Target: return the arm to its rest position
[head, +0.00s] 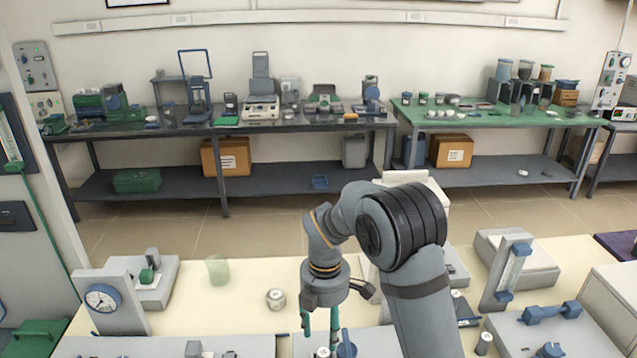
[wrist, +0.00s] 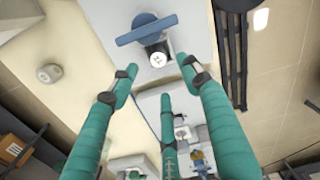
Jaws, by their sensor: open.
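My grey arm bends over the cream front bench (head: 215,310) in the head view. My gripper (head: 320,325) hangs from it, pointing down, with its teal fingers low in the picture. In the wrist view my gripper (wrist: 160,80) shows several teal fingers spread apart with nothing held between them. Past the fingertips lies a pale device with a blue bar handle (wrist: 147,29) and a small white round part. I cannot tell how far the fingertips are from it.
A small round tin (head: 276,299) and a translucent beaker (head: 217,270) stand left of my gripper. A dial instrument (head: 104,300) stands farther left. At right are a blue-ended upright gauge (head: 508,275) and a device with blue handles (head: 550,318). Floor separates the rear benches.

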